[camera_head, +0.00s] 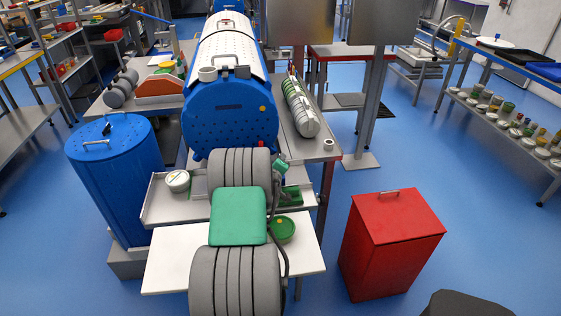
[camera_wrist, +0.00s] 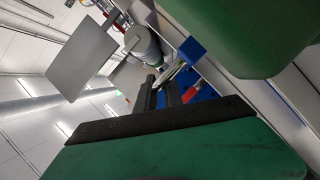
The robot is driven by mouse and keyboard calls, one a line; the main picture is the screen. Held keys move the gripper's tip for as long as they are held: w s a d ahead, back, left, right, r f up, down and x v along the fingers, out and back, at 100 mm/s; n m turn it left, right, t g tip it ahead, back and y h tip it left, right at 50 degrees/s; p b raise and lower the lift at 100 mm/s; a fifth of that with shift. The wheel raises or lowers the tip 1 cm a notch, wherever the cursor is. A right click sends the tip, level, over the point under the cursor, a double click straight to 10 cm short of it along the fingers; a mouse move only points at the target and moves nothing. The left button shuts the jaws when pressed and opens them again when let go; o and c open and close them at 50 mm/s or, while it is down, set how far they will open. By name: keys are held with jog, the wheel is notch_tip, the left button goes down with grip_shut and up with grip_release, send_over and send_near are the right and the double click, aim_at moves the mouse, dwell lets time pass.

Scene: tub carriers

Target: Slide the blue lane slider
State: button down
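In the wrist view a blue block (camera_wrist: 192,50) sits beside a pale rail edge, ahead of and to the right of my gripper; it may be the blue lane slider, but I cannot be sure. My gripper (camera_wrist: 162,82) shows two dark fingers with a narrow gap between them and nothing clearly held. The fingers are apart from the blue block. In the head view I cannot make out the slider.
A large blue perforated drum (camera_head: 230,110) lies on the central bench. A grey cylinder (camera_head: 300,105) lies to its right. A blue barrel (camera_head: 113,170) stands at left, a red lidded bin (camera_head: 388,250) at right.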

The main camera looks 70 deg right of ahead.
jog(key=c, duration=1.5)
grip_release()
jog(key=b+v, duration=0.1)
jog(key=v, duration=0.6)
jog(key=shift+a, duration=0.35)
jog(key=shift+s+r, duration=0.15)
